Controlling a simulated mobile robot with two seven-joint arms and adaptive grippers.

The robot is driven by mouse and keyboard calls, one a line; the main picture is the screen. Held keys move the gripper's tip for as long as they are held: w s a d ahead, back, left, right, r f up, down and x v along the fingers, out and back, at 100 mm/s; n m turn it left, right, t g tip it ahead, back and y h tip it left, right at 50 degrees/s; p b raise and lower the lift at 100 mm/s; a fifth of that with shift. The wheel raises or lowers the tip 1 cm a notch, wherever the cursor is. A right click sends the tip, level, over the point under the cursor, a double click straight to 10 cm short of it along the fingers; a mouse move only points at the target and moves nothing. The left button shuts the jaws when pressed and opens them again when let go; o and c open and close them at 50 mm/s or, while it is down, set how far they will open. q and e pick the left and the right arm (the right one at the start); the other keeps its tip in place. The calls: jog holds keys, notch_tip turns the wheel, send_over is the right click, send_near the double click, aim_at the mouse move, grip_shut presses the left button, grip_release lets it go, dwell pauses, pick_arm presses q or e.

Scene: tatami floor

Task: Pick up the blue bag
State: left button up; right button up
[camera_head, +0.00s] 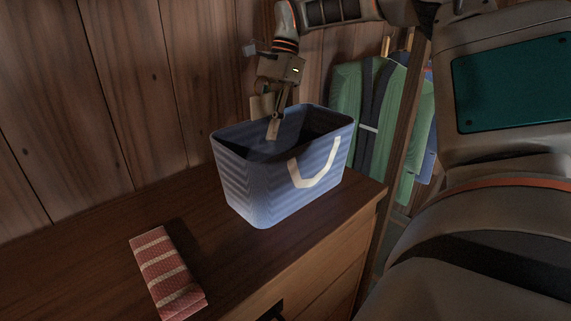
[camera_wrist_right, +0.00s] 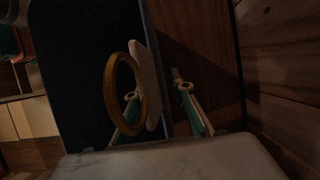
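The blue striped bag (camera_head: 260,190) stands upright and open-topped on the wooden dresser, with a pale handle (camera_head: 315,165) on its near side. My right gripper (camera_head: 268,122) points down at the bag's far rim. In the right wrist view its two fingers (camera_wrist_right: 160,112) are apart, one on each side of the bag's dark wall (camera_wrist_right: 152,20). A pale strip (camera_wrist_right: 147,80) and a yellow ring (camera_wrist_right: 122,92) show close to the left finger. I cannot tell whether the fingers touch the bag. My left gripper is out of view.
A folded red-and-white striped cloth (camera_head: 165,272) lies on the dresser (camera_head: 90,262) in front of the bag. A plank wall (camera_head: 90,90) rises close behind. Green and dark garments (camera_head: 375,120) hang at the right. The dresser's left part is clear.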

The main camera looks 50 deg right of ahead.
grip_shut()
notch_tip(320, 180, up, 10)
jog(key=shift+p, duration=0.35)
dwell(0.5)
